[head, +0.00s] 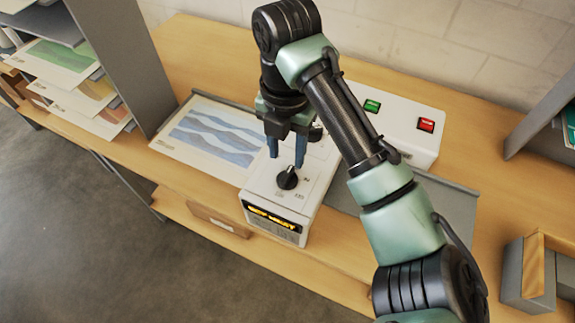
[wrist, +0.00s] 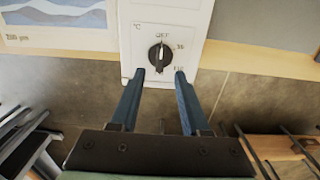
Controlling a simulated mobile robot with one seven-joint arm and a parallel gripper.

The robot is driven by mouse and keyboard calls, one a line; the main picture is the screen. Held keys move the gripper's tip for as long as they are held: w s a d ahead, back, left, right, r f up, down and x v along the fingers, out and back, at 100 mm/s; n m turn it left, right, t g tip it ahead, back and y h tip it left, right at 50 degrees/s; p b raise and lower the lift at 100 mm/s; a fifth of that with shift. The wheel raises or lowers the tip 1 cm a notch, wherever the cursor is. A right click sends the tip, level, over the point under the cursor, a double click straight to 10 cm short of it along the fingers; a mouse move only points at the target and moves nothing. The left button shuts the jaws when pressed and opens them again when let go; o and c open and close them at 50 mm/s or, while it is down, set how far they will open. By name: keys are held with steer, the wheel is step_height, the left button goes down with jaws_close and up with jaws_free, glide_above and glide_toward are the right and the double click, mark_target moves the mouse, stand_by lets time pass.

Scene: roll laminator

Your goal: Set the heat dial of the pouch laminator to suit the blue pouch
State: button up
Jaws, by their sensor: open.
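The pouch laminator (head: 265,207) is a white machine on the wooden bench. Its black heat dial (head: 288,178) is on the top face near the front. In the wrist view the dial (wrist: 159,55) has its white pointer line up toward "OFF"; other marks lie to its right, small and hard to read. The blue pouch (head: 215,135), with a blue wave picture, lies flat left of the machine. Its corner (wrist: 55,38) in the wrist view carries a print like "200 µm". My gripper (head: 286,160) is open and empty, fingers pointing down above the dial, apart from it.
An amber display (head: 272,217) on the laminator's front seems to read "SET HEAT". A green switch (head: 372,106) and a red switch (head: 426,125) sit at the back right. A grey shelf of pouches (head: 70,70) stands left.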

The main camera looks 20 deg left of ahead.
mark_target(287, 174)
step_height(287, 174, down, 6)
steer(key=shift+f+p, duration=0.1)
steer(key=shift+p, duration=0.4)
steer(key=shift+c, duration=0.3)
jaws_close()
